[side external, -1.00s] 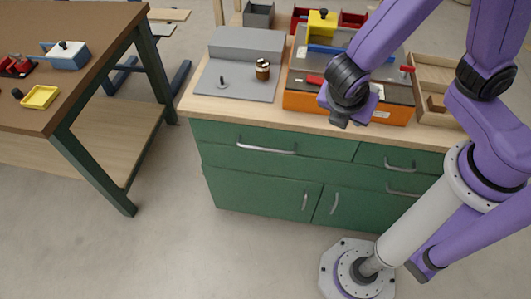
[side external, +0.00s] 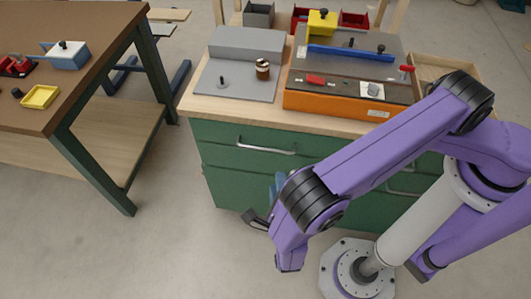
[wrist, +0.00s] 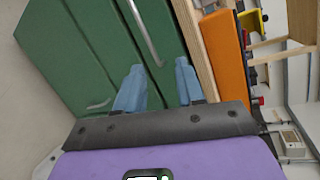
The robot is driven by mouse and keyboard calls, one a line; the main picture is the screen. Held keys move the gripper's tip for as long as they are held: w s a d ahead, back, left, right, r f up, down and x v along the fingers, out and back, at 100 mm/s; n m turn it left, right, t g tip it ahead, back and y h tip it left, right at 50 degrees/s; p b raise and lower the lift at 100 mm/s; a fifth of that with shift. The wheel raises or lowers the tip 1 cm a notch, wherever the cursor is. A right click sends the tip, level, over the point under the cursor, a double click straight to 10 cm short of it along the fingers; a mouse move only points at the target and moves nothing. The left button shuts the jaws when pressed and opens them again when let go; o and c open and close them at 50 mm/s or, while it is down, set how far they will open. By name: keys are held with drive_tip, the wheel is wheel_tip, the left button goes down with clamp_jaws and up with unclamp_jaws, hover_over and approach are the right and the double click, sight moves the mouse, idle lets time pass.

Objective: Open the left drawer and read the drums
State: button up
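The left drawer (side external: 225,140) is the wide upper-left front of the green cabinet and is shut. Its silver bar handle (side external: 266,148) shows whole, and a bar handle (wrist: 145,30) also appears beyond my fingers in the wrist view. My gripper (wrist: 158,78) has two blue fingers spread apart with nothing between them. In the side view it is low in front of the cabinet, below the drawer handle and apart from it, mostly hidden by my purple wrist. No drums can be made out; the drawer's inside is hidden.
On the bench top stand a grey stepped plate (side external: 235,85) with a small brown-and-black cylinder (side external: 263,69), and an orange-fronted machine (side external: 330,104). A brown table (side external: 85,95) stands at the left. The floor between table and cabinet is clear.

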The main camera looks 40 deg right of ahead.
wheel_tip(320, 180, down, 4)
drive_tip(key=f+n+t+y, duration=0.1)
drive_tip(key=n+t, duration=0.1)
drive_tip(key=n, duration=0.2)
drive_tip(key=x, duration=1.6)
drive_tip(key=shift+f, duration=0.1)
clamp_jaws()
